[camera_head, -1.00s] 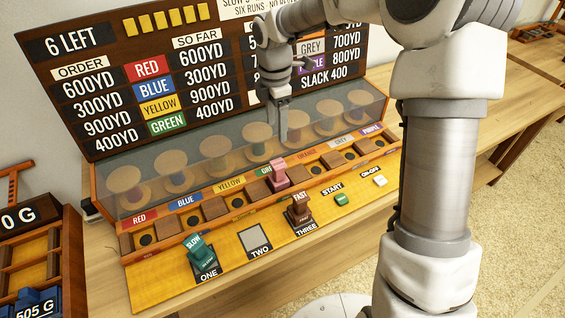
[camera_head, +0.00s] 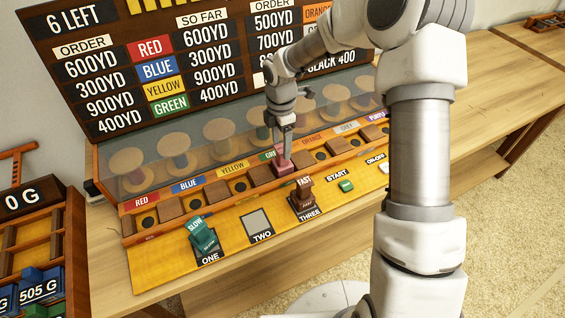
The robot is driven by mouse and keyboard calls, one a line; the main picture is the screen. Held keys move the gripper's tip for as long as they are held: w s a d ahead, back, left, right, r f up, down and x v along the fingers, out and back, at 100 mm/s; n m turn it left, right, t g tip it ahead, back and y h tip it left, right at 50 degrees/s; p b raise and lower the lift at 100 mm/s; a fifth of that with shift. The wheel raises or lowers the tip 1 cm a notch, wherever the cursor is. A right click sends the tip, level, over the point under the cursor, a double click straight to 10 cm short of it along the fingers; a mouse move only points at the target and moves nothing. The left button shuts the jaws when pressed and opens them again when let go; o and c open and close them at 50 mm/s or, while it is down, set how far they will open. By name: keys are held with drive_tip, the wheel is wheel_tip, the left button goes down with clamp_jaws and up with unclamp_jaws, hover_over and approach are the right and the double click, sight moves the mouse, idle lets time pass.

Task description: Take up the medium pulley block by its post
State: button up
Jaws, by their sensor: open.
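The pink-red block (camera_head: 283,164) stands in the slot row of the loom panel, near the green and orange labels. It is likely the medium pulley block, since the other two blocks are marked otherwise; I cannot read a word on it. My gripper (camera_head: 286,145) points down over this block, with its fingers at the block's upper part. The fingers hide the post, and I cannot tell whether they touch it. The gripper is open. The teal SLOW block (camera_head: 203,237) stands at place ONE and the brown FAST block (camera_head: 304,197) at place THREE. Place TWO (camera_head: 259,224) is an empty grey square.
A clear cover (camera_head: 150,178) with spools behind it rises behind the slot row. The tall order board (camera_head: 120,60) stands behind that. START (camera_head: 345,185) and ON-OFF buttons lie to the right. A rack with weights (camera_head: 38,285) stands at left.

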sight(283, 160)
wheel_tip(283, 160, down, 5)
drive_tip(key=shift+w+d+r, duration=0.1)
drive_tip(key=shift+d, duration=0.05)
clamp_jaws()
idle(0.4)
